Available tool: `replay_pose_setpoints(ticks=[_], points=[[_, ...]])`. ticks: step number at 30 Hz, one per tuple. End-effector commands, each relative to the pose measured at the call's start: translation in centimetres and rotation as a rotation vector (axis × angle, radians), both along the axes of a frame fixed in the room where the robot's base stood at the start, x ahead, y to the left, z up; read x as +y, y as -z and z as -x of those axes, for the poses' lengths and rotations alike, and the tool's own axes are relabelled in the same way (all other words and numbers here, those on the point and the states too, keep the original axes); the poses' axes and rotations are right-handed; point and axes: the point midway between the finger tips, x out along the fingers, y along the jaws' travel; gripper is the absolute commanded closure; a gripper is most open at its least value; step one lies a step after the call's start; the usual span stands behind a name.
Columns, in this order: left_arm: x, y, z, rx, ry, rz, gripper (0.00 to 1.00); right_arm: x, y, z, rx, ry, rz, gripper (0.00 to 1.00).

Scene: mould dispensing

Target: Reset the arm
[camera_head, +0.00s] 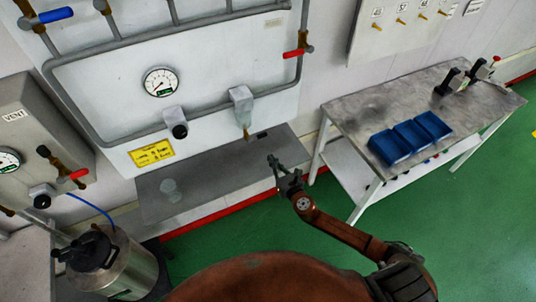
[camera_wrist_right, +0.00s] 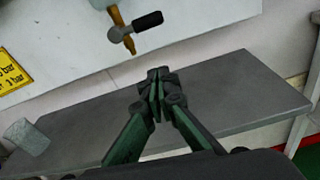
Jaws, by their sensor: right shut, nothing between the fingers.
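My right gripper (camera_head: 273,163) is shut and empty. In the head view it hangs in front of the grey shelf (camera_head: 205,200) near the shelf's right end. In the right wrist view the gripper (camera_wrist_right: 156,78) has its fingertips together over the grey shelf (camera_wrist_right: 240,85), apart from the wall fittings. My right arm (camera_head: 335,228) reaches in from the lower right. My left gripper is not in view in the head view.
A wall panel holds a gauge (camera_head: 160,82), grey pipes and a red-handled valve (camera_head: 295,53). A metal table (camera_head: 350,110) with blue bins (camera_head: 410,137) stands right. A steel canister (camera_head: 112,265) is lower left. Green floor (camera_head: 480,210) is clear at right.

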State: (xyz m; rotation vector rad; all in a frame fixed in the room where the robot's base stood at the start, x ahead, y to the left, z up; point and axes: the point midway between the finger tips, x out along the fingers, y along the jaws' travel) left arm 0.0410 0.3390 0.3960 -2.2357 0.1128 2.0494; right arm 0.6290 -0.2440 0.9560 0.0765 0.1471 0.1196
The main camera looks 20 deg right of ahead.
Motion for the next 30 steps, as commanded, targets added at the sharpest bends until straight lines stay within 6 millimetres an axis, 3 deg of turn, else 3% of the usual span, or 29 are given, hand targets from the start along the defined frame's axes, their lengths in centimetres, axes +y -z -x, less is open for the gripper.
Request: replay_pose_setpoints(ticks=[19, 22, 26, 30], points=[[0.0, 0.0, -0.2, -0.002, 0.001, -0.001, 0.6, -0.1, -0.1, 0.6, 0.001, 0.0, 0.0, 1.0], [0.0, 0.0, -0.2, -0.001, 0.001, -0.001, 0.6, -0.5, 0.8, 0.6, 0.019, 0.013, -0.023, 1.0], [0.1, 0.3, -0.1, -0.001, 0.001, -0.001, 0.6, -2.9, 5.3, 0.8, 0.113, 0.091, -0.152, 1.0], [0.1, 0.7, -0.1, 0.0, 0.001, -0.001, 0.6, -7.1, 13.9, 2.7, 0.275, 0.26, -0.404, 1.0]])
